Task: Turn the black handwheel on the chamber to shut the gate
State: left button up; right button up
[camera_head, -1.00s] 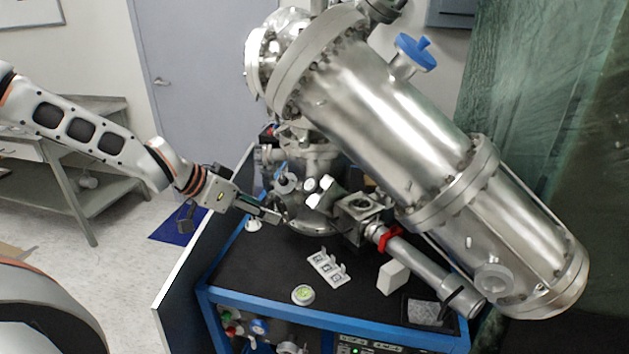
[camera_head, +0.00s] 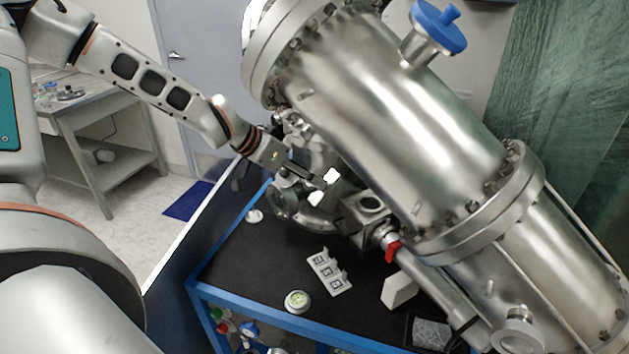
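The steel chamber (camera_head: 390,120) is a large tilted cylinder with bolted flanges, filling the upper right of the head view. Smaller steel ports and fittings (camera_head: 318,222) sit below it, above the black bench top. My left arm comes in from the upper left, and its gripper (camera_head: 307,176) is at these fittings, under the chamber's left end. The fingers overlap dark and shiny parts there, so I cannot tell whether they are open or touching anything. I cannot pick out the black handwheel clearly; the gripper and fittings crowd that spot. My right gripper is not in view.
The blue-framed bench has a black top (camera_head: 245,262). On it are a white slotted holder (camera_head: 328,272), a round green-centred level (camera_head: 297,300) and a white block (camera_head: 399,290). A dark side panel (camera_head: 205,240) stands along the bench's left. A blue-capped valve (camera_head: 438,27) tops the chamber.

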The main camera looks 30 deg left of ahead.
pick_arm(q)
jog(key=shift+x, duration=1.6)
jog(key=c, duration=1.1)
